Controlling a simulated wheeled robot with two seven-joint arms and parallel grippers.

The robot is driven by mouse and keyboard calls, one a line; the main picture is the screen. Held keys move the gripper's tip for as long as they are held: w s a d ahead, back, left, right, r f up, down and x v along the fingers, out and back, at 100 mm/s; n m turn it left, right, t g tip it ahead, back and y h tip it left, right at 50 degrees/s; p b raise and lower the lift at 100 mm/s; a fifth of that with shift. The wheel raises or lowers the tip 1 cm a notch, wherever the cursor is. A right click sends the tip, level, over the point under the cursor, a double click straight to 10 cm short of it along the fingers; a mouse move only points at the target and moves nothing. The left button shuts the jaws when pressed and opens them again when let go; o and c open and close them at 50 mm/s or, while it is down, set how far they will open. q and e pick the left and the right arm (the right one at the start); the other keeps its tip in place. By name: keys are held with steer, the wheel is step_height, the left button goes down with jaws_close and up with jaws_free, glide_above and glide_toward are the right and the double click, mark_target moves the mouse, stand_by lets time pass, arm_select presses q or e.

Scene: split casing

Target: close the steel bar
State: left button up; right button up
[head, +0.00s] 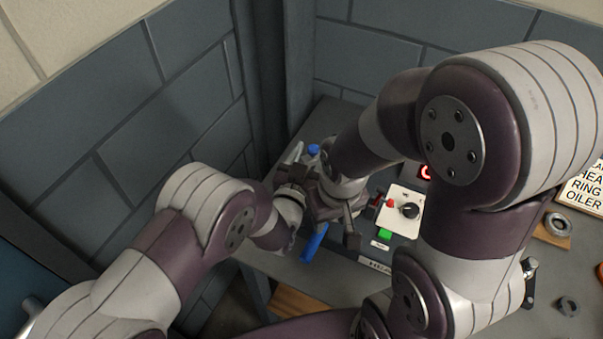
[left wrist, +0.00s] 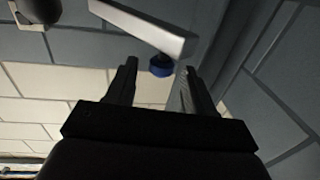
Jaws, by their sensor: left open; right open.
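A pale grey steel bar (head: 294,153) shows at the back of the bench beside a blue cap (head: 313,150). In the left wrist view the bar (left wrist: 150,25) lies slantwise just beyond my fingertips, with the blue cap (left wrist: 161,66) below it, between the tips in the picture. My left gripper (left wrist: 160,66) is open and empty; in the head view it (head: 297,172) is by the bar, partly hidden by the arms. My right gripper (head: 325,229) is open, close by a blue handle (head: 313,243). Contact with the handle cannot be told. The casing is mostly hidden.
A white control panel (head: 405,211) with a black knob, red light and green button stands right of the grippers. Metal rings (head: 558,224) and a lettered sign (head: 585,187) are at the right. Block walls (head: 150,110) close in the left and back. My two wrists are very close together.

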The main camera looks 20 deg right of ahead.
arm_select(q)
steer(key=b+v, duration=0.1)
steer(key=v, duration=0.9)
steer(key=shift+b, duration=0.3)
steer(key=shift+s+a, duration=0.1)
